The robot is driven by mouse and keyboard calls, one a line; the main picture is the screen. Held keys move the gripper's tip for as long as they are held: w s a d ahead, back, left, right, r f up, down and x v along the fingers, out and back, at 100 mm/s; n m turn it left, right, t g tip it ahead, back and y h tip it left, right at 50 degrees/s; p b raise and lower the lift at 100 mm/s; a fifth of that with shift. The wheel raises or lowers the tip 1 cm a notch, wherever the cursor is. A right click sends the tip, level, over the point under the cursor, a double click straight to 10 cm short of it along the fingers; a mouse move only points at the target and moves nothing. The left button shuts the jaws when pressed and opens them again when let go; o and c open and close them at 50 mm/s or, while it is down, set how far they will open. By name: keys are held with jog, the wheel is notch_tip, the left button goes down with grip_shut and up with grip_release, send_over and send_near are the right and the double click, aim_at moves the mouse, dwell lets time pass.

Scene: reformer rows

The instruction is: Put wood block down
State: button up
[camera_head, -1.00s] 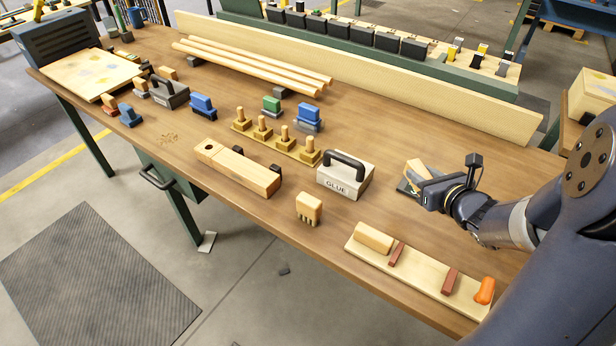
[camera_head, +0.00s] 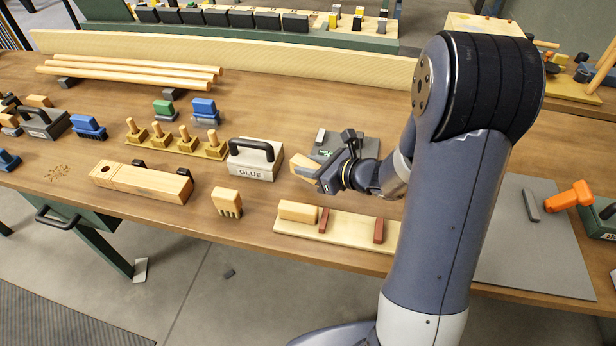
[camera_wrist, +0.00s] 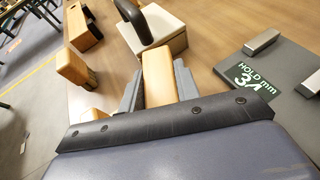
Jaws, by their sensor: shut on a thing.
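My gripper (camera_head: 322,179) is shut on a wood block (camera_head: 304,167), held above the workbench just right of the glue box. In the wrist view the block (camera_wrist: 158,76) is a pale orange-tan bar between the two grey fingers. A grey plate (camera_head: 362,146) lies right behind my gripper, partly hidden by it. In the wrist view this plate (camera_wrist: 287,108) bears the label "HOLD 3/4 mm" as far as I can read, and two metal bars. The gap between block and bench cannot be judged exactly.
The glue box (camera_head: 251,165) with a black handle stands close left of my gripper. A pale board (camera_head: 335,236) with a wood piece and red strips lies in front. A notched block (camera_head: 227,203) stands front left. A grey mat (camera_head: 530,262) lies right.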

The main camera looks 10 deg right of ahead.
jog(key=shift+f, duration=2)
jog(key=shift+b, duration=0.3)
jog(key=shift+f, duration=0.2)
jog(key=o, duration=1.1)
jog(key=shift+r, duration=0.15)
